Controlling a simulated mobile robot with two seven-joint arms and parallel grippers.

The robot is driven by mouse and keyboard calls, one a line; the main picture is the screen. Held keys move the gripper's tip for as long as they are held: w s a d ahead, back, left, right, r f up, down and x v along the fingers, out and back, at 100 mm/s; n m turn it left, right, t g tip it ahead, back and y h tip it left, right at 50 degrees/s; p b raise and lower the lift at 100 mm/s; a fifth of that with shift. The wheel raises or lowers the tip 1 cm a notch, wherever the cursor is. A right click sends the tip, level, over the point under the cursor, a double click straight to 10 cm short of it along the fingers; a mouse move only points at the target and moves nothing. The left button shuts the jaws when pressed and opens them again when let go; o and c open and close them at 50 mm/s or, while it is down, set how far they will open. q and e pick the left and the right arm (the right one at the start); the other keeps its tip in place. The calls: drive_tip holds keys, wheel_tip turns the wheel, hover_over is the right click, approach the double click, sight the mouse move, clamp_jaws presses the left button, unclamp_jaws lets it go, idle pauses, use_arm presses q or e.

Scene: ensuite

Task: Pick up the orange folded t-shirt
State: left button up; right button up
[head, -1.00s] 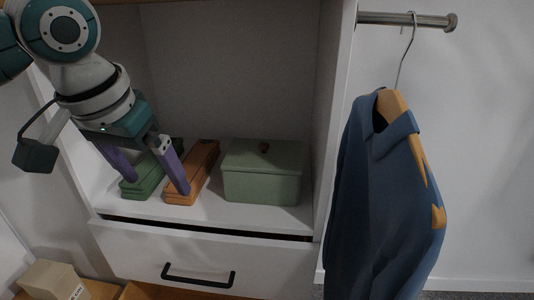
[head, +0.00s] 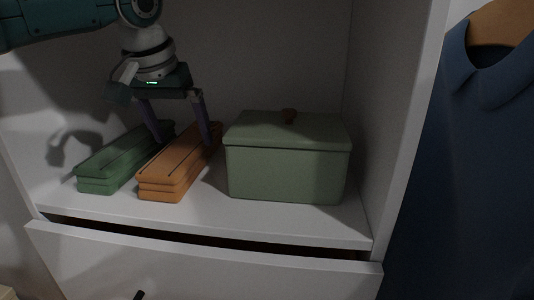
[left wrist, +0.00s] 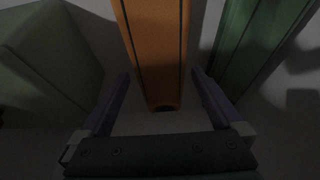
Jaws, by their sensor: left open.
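The orange folded t-shirt (head: 166,176) lies on the shelf between a green folded stack and a green box. In the left wrist view the orange t-shirt (left wrist: 155,45) runs lengthwise, its end reaching between the two purple fingers. My left gripper (head: 182,142) is open over the far part of the t-shirt, one finger on each side of it. In the left wrist view the fingers of my left gripper (left wrist: 162,75) stand apart with gaps to the orange sides. Contact with the shelf cannot be told. My right gripper is not in view.
The green folded stack (head: 112,165) lies close on the left. The lidded green box (head: 287,168) stands on the right. Cabinet walls enclose the shelf; a drawer (head: 200,265) is below. A blue garment (head: 465,170) hangs outside at right.

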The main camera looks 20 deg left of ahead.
sight(186, 143)
use_arm(q)
drive_tip(key=b+x, duration=0.2)
drive_tip(key=x, duration=0.2)
drive_tip(key=shift+w+f, duration=0.1)
drive_tip(key=shift+f, duration=0.15)
drive_tip(key=c, duration=1.2)
drive_tip(key=shift+r, duration=0.1)
drive_tip(key=shift+c, duration=0.2)
